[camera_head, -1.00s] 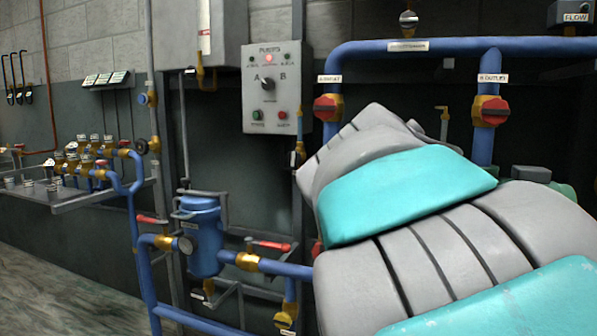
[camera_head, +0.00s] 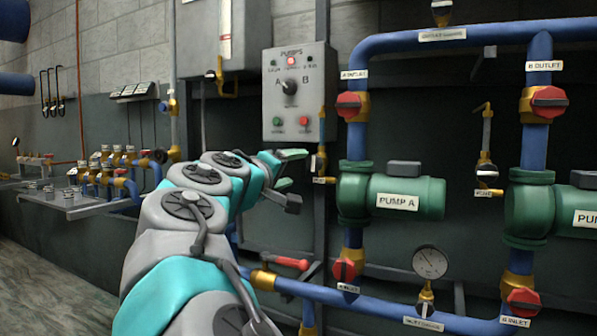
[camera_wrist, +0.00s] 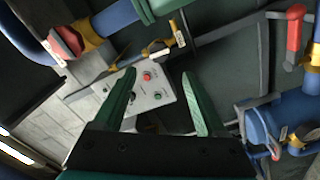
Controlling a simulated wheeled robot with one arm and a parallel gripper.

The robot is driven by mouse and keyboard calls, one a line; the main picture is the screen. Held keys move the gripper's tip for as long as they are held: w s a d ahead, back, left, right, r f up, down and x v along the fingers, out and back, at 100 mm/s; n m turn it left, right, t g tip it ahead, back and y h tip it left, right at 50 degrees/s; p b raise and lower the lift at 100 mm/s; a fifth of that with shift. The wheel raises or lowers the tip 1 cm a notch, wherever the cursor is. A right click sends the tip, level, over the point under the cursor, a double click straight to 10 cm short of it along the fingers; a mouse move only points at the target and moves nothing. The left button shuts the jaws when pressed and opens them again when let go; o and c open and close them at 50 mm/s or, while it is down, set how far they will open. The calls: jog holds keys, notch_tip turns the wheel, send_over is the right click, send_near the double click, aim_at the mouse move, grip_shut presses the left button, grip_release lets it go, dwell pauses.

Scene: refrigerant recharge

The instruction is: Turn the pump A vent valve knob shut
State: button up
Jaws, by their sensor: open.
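The pump A vent valve (camera_head: 320,163) is a small brass valve with a dark knob, on a thin pipe left of green pump A (camera_head: 408,197). A small tag hangs below it, too small to read. What seems the same valve shows above the fingers in the wrist view (camera_wrist: 157,48). My gripper (camera_head: 289,169) is just left of the valve in the head view, its green fingers pointing right. The wrist view shows my gripper (camera_wrist: 158,85) open, with nothing held between the fingers. The exact gap in depth to the knob cannot be told.
The pumps control panel (camera_head: 292,92) is on the wall above my gripper. The red A outlet valve (camera_head: 350,105) and A inlet valve (camera_head: 345,270) sit on the blue pipe to the right. A red lever (camera_head: 291,263) is below. Pump B (camera_head: 530,212) stands far right.

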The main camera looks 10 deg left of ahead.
aim_at(313, 164)
jog(key=p+x, duration=0.2)
jog(key=x, duration=0.7)
jog(key=shift+d+f, duration=0.1)
jog(key=shift+d, duration=0.05)
grip_shut()
dwell(0.3)
jog(key=shift+f+m+b, duration=0.2)
jog(key=shift+m+b, duration=0.1)
jog(key=shift+b, duration=0.35)
jog(key=shift+m+b, duration=0.9)
jog(key=shift+b, duration=0.35)
jog(key=shift+m+b, duration=0.5)
jog(key=shift+b, duration=0.3)
jog(key=shift+r+m+b, duration=0.15)
jog(key=shift+m+b, duration=0.2)
jog(key=shift+m, duration=0.05)
